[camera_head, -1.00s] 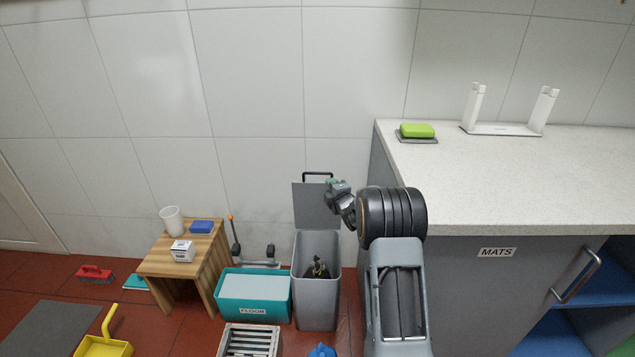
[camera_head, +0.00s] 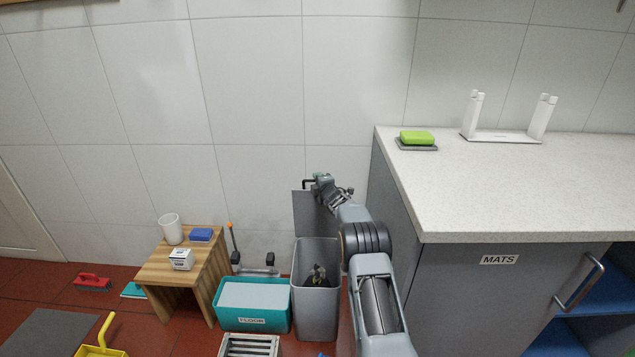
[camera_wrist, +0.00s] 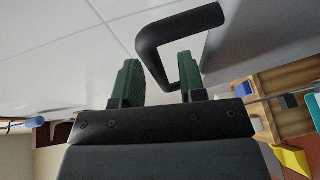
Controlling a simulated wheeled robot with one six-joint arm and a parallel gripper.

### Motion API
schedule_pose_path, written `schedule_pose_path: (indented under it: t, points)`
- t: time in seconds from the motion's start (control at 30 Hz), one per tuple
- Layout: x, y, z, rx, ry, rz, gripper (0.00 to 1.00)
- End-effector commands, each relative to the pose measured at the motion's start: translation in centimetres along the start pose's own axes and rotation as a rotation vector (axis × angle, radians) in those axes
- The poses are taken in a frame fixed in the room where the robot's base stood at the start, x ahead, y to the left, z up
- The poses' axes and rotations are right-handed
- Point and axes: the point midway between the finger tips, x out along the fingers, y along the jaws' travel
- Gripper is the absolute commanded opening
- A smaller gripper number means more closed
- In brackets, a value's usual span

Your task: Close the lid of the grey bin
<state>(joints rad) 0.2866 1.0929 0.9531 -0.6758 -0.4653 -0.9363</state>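The grey bin (camera_head: 316,308) stands on the floor left of the counter, with dark contents inside. Its grey lid (camera_head: 303,215) stands upright at the back, open, with a black handle (camera_head: 306,183) on its top edge. My gripper (camera_head: 318,181) is at that handle, at its right part in the head view. In the wrist view my gripper (camera_wrist: 160,68) has its two green fingers apart, and the black handle (camera_wrist: 158,45) rises across the gap between them. I cannot tell whether either finger touches the handle.
The counter (camera_head: 500,185) stands close on the right. A teal box (camera_head: 254,317) labelled FLOOR sits left of the bin, then a wooden stool (camera_head: 215,260) with a cup on it. A slatted crate (camera_head: 250,346) is in front. The tiled wall is close behind the lid.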

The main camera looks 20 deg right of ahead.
Motion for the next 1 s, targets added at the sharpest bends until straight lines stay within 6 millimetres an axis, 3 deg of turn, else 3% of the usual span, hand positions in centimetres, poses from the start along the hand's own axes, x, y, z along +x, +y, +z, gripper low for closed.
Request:
schedule_pose_path:
  t: [0.57, 0.9, 1.0]
  points:
    - [0.75, -0.03, -0.03, 0.0, -0.001, 0.0, 0.37]
    - [0.73, -0.02, -0.02, -0.001, -0.001, 0.0, 0.05]
    - [0.73, -0.02, -0.02, -0.001, -0.001, 0.0, 0.0]
